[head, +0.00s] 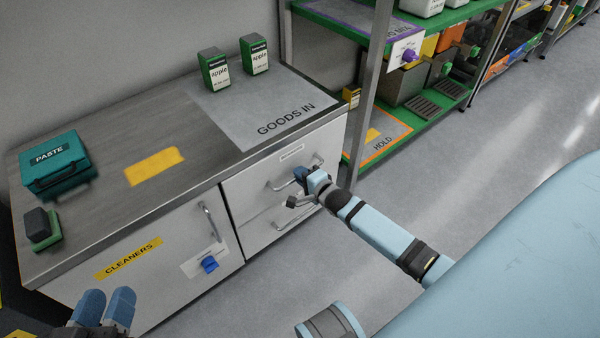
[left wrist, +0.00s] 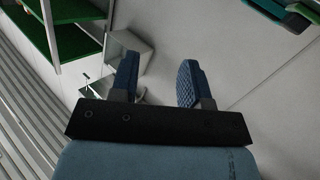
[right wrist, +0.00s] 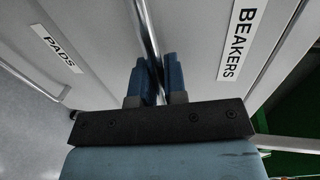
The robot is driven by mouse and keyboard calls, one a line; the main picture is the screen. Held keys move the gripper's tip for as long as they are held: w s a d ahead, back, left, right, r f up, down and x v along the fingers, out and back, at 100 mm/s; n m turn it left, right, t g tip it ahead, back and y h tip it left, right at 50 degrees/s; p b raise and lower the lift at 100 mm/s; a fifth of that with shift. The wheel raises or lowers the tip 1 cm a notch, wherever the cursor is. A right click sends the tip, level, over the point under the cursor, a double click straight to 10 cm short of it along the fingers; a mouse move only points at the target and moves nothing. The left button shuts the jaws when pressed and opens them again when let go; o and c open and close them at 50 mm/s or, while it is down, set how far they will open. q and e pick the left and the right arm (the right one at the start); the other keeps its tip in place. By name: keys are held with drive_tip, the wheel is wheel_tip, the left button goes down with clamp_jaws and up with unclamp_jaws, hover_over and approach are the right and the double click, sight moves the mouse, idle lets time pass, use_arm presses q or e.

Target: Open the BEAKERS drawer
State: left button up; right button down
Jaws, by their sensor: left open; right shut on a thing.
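The BEAKERS drawer (head: 248,190) is the upper drawer at the right end of the grey cabinet, and its front looks about flush with the cabinet. Its white BEAKERS label (right wrist: 238,40) reads clearly in the right wrist view. My right gripper (head: 302,175) is shut on the drawer's metal bar handle (right wrist: 147,28), which runs between its fingers. The fingers and wrist hide part of the handle in the head view. My left gripper (head: 107,294) is open and empty, near the CLEANERS door; its spread fingers also show in the left wrist view (left wrist: 160,68).
The PADS drawer (right wrist: 58,48) is directly below. The CLEANERS door (head: 150,255) is to the left, with a blue knob (head: 209,264). A teal PASTE box (head: 55,165) and two apple containers (head: 214,70) stand on top. Green shelving (head: 435,90) is at right; floor in front is clear.

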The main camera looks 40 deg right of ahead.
use_arm(q)
wheel_tip(320, 180, up, 10)
drive_tip(key=n+t+p, duration=0.1)
drive_tip(key=t+p, duration=0.3)
drive_tip(key=p, duration=0.3)
drive_tip(key=s+a+f+g+y+p, duration=0.1)
drive_tip(key=a+f+g+y+p, duration=0.1)
drive_tip(key=f, duration=0.4)
drive_tip(key=s+a+f+g+y+p, duration=0.1)
drive_tip(key=a+f+g+y+p, duration=0.1)
drive_tip(key=f, duration=0.4)
drive_tip(key=shift+s+a+f+g+y+p, duration=0.15)
drive_tip(key=shift+s+a+g+y+p, duration=0.2)
drive_tip(key=shift+a+g+p, duration=0.65)
use_arm(e)
drive_tip(key=f+v, duration=0.2)
drive_tip(key=v, duration=1)
drive_tip(key=s+f+v, duration=0.1)
drive_tip(key=f+v, duration=0.2)
drive_tip(key=v, duration=1)
drive_tip(key=shift+d, duration=0.25)
use_arm(q)
drive_tip(key=shift+w+d, duration=0.1)
use_arm(e)
drive_tip(key=shift+s, duration=0.1)
drive_tip(key=c, duration=1.2)
unclamp_jaws()
drive_tip(key=shift+s, duration=0.1)
